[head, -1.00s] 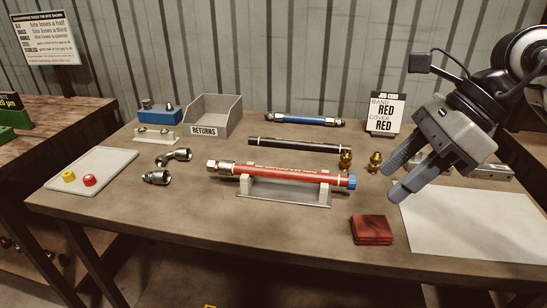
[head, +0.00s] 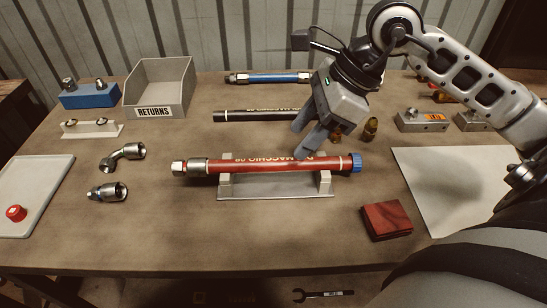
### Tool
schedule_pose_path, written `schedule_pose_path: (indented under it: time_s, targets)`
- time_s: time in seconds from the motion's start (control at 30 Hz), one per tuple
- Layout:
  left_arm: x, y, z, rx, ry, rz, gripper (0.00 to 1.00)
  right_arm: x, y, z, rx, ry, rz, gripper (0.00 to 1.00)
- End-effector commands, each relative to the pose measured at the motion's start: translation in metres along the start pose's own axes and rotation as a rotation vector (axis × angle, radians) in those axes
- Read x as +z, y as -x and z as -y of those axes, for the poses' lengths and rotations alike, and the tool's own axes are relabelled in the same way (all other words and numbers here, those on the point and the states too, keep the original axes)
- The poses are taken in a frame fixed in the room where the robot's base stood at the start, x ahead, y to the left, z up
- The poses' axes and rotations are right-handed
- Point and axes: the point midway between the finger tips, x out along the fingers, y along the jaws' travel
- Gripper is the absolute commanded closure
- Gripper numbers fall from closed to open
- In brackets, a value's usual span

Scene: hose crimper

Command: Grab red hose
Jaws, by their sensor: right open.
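The red hose (head: 262,164) lies level across the two grey posts of a cradle (head: 275,188) on the table. It has a silver fitting at its left end and a blue cap at its right end. My right gripper (head: 306,144) points down at the right half of the hose. Its fingers are open, and their tips are at the hose's upper edge; I cannot tell whether they touch it. The gripper covers the right end of the black hose (head: 250,116) behind. My left gripper is out of view.
A blue hose (head: 265,77) lies at the back. Brass fittings (head: 370,128) stand right of my gripper. A returns bin (head: 160,90), silver fittings (head: 108,191) and a tray (head: 35,190) are left. A red folded cloth (head: 386,220) and white sheet (head: 450,185) lie right.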

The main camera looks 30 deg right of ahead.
Motion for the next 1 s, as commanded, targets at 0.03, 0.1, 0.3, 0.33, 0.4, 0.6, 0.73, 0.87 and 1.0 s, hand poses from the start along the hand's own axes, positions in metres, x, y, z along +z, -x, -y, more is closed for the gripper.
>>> schedule_pose_path:
  time_s: [0.03, 0.1, 0.3, 0.33, 0.4, 0.6, 0.73, 0.87, 1.0]
  targets:
    - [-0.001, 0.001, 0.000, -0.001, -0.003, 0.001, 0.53, 0.001, -0.006, 0.000, 0.002, -0.001, 0.003, 0.53]
    - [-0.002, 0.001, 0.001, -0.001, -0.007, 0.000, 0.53, 0.001, -0.013, 0.000, 0.001, -0.001, 0.003, 0.53]
    - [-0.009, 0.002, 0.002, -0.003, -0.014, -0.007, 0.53, 0.002, -0.026, 0.001, 0.002, -0.002, 0.003, 0.53]
    - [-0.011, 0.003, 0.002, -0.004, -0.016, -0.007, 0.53, 0.003, -0.030, 0.001, 0.003, -0.002, 0.004, 0.53]
    - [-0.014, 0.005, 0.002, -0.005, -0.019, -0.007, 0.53, 0.005, -0.041, 0.001, 0.004, -0.001, 0.005, 0.53]
    - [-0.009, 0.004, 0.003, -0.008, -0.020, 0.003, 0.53, 0.004, -0.067, 0.002, 0.001, -0.001, 0.003, 0.53]
    - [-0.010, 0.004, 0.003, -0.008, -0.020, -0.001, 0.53, 0.003, -0.071, 0.003, -0.001, 0.000, 0.001, 0.53]
    - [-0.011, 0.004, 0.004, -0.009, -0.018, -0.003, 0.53, 0.003, -0.071, 0.003, -0.001, 0.000, 0.001, 0.53]
    - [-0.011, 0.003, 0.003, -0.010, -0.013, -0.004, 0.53, 0.003, -0.071, 0.003, -0.001, 0.000, 0.001, 0.86]
